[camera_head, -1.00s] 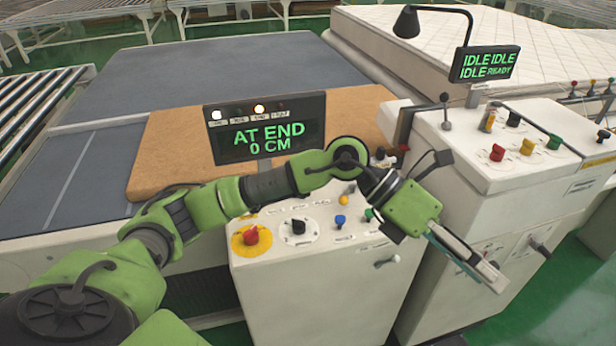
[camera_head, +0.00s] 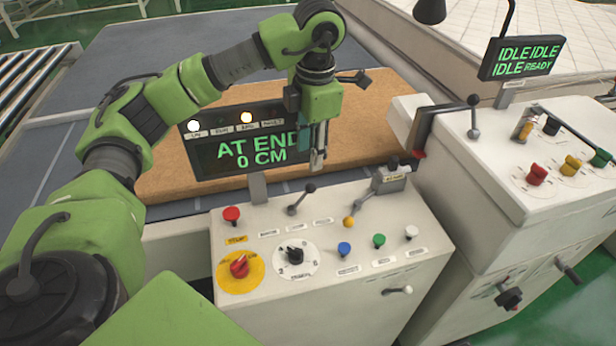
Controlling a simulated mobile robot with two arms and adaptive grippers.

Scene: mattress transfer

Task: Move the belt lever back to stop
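My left gripper (camera_head: 317,163) points down above the back edge of the near white console (camera_head: 320,290), in front of the right end of the "AT END 0 CM" display (camera_head: 245,145). Its fingers are seen nearly edge-on, so their opening is unclear. A small black-knobbed lever (camera_head: 301,199) stands on the console below the gripper, its knob leaning right; the gripper is apart from it. A second lever on a grey block (camera_head: 388,178) stands farther right. A taller black-knobbed lever (camera_head: 474,118) stands on the right console. Labels are too small to tell which is the belt lever. My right gripper is not in view.
The near console carries a red knob (camera_head: 232,214), a red stop button on yellow (camera_head: 239,265), a black dial (camera_head: 295,254) and several coloured buttons. A brown board (camera_head: 210,180) lies behind. The "IDLE" display (camera_head: 522,58) stands above the right console.

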